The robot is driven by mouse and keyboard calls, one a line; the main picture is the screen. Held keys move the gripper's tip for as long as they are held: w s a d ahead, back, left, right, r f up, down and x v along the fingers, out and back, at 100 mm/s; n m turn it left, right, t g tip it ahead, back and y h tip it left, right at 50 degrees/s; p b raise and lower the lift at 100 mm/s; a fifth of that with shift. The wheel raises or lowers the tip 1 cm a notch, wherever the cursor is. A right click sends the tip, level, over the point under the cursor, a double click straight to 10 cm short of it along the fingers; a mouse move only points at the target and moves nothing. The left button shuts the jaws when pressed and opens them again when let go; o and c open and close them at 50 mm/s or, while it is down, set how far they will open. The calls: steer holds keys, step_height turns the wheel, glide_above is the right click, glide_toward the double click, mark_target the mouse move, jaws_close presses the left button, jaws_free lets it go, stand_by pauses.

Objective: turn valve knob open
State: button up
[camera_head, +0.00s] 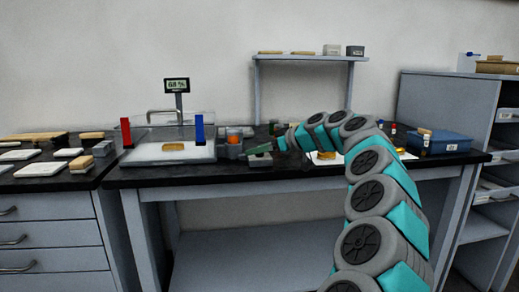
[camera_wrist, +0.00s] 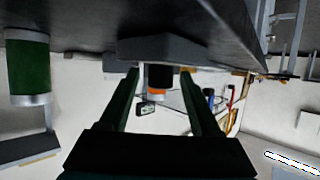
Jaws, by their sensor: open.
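In the wrist view, a dark cylinder with an orange band (camera_wrist: 157,94), apparently this knob, shows between my fingers below a grey block (camera_wrist: 165,48). My gripper (camera_head: 262,151) points left, close to the housing's right side. In the wrist view my gripper (camera_wrist: 160,76) is open, with a dark green finger on each side of the cylinder. Gaps show on both sides; I cannot tell how deep the cylinder lies between the fingers.
A blue bin (camera_head: 446,143) is at the bench's right. A green cylinder (camera_wrist: 28,65) is left in the wrist view.

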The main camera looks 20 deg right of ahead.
jaws_close()
stand_by(0.4)
